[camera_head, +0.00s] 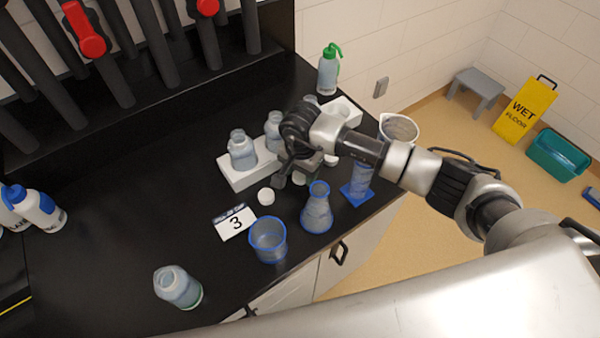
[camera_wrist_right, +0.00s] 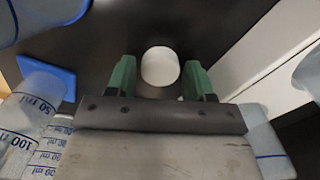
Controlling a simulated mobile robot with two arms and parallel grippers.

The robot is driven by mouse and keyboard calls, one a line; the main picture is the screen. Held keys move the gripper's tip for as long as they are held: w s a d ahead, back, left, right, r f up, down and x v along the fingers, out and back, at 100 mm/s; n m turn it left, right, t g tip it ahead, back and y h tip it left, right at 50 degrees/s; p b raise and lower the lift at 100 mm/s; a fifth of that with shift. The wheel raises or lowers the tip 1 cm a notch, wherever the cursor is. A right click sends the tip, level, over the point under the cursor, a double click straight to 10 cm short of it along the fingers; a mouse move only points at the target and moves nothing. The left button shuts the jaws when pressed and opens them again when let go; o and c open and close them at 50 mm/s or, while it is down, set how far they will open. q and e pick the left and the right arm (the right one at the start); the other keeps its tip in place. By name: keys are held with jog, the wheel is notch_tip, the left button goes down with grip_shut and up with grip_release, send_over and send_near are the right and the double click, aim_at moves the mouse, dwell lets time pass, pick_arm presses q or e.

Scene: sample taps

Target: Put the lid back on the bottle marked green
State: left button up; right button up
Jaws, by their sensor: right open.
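An open clear bottle (camera_head: 178,287) with a green band low on its side stands near the front left of the black counter. A small round white lid (camera_head: 266,196) lies on the counter next to the number 3 card. My right gripper (camera_head: 290,181) is open, low over the counter beside this lid. In the right wrist view, a white lid (camera_wrist_right: 160,66) shows just past and between the green fingertips (camera_wrist_right: 160,78), not gripped. Whether the fingers touch it I cannot tell. My left gripper is out of view.
A white rack (camera_head: 238,180) holds open bottles (camera_head: 242,150) behind the gripper. A blue-rimmed beaker (camera_head: 268,240), a flask (camera_head: 317,208) and a cylinder (camera_head: 361,182) stand near the front edge. The card (camera_head: 234,222) lies left of the beaker. The counter's left middle is clear.

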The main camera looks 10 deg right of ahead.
jog(key=c, duration=0.7)
jog(key=shift+o, duration=0.2)
notch_tip(320, 180, up, 10)
jog(key=b, duration=0.3)
